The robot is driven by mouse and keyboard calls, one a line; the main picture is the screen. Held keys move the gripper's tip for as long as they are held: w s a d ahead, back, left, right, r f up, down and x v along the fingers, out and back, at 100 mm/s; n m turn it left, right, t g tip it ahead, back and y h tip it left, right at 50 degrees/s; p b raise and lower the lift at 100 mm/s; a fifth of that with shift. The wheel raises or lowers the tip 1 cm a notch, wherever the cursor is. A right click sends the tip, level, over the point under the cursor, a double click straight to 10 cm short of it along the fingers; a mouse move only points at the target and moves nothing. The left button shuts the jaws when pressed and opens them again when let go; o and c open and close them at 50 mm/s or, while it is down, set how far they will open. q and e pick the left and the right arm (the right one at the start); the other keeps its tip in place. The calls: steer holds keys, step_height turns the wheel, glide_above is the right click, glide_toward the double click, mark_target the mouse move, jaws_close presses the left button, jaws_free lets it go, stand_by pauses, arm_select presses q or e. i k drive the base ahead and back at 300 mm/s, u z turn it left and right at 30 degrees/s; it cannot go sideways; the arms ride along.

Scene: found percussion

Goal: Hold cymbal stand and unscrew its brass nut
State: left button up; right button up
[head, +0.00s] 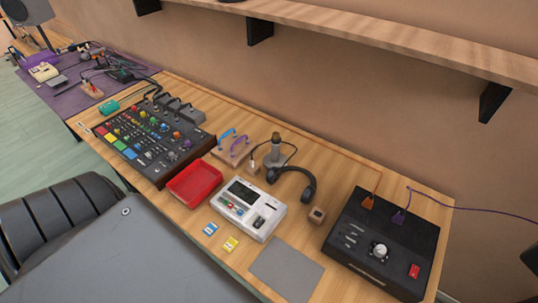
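Neither of my grippers shows. The view is of a long wooden table (335,190) against a tan wall, with audio gear on it.
The table holds a mixer (150,135), red tray (194,182), white device (249,207), headphones (305,183) and black box (382,242). A wooden shelf (400,40) overhangs the back. Green floor (40,145) lies beyond.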

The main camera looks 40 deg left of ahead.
mark_target(276, 158)
steer(key=z, duration=1.15)
steer(key=k, duration=1.15)
steer(key=u, duration=0.55)
